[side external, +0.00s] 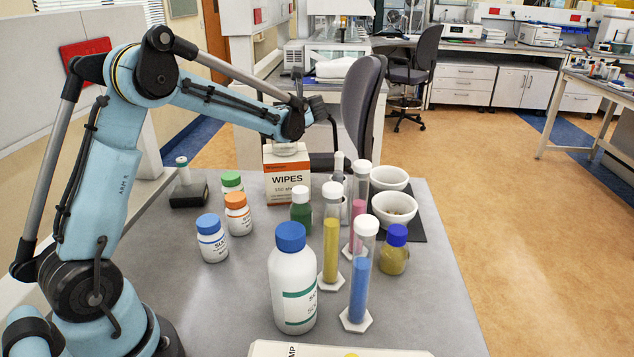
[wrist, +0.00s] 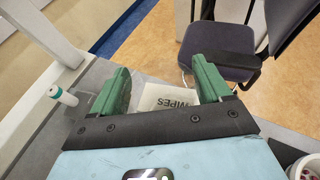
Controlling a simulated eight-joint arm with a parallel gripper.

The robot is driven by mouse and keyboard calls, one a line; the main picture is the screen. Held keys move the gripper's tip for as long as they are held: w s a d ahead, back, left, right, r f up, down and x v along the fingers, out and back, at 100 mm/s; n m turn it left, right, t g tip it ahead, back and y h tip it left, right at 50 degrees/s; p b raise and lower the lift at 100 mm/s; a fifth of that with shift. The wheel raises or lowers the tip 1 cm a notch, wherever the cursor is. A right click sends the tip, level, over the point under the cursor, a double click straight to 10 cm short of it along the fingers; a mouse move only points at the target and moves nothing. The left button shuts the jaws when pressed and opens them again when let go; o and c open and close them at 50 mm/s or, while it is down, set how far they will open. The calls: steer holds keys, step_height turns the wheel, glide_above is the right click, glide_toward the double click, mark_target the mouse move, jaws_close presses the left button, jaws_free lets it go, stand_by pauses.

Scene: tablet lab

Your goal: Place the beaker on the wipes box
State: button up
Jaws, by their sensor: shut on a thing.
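The wipes box (side external: 284,180), white and orange, stands upright at the back of the grey bench. Its pale face with dark lettering also shows between the fingers in the wrist view (wrist: 178,101). My gripper (wrist: 160,72) has two green fingers set apart, closed on a clear thing that I take to be the beaker (wrist: 147,82). Its glass is very faint and its outline is hard to make out. In the side view my arm's end is just above the box and hides most of the grip. I cannot tell whether the beaker touches the box.
Bottles with orange (side external: 237,214), green and blue caps stand in front of the box. Several tall cylinders (side external: 360,285) and two white bowls (side external: 395,208) stand to the right. A dark chair (side external: 362,105) is close behind the bench.

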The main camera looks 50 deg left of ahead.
steer(key=shift+f, duration=0.1)
steer(key=o, duration=1)
steer(key=shift+o, duration=0.2)
steer(key=shift+d+r, duration=0.1)
steer(key=shift+r, duration=0.1)
steer(key=v, duration=1.2)
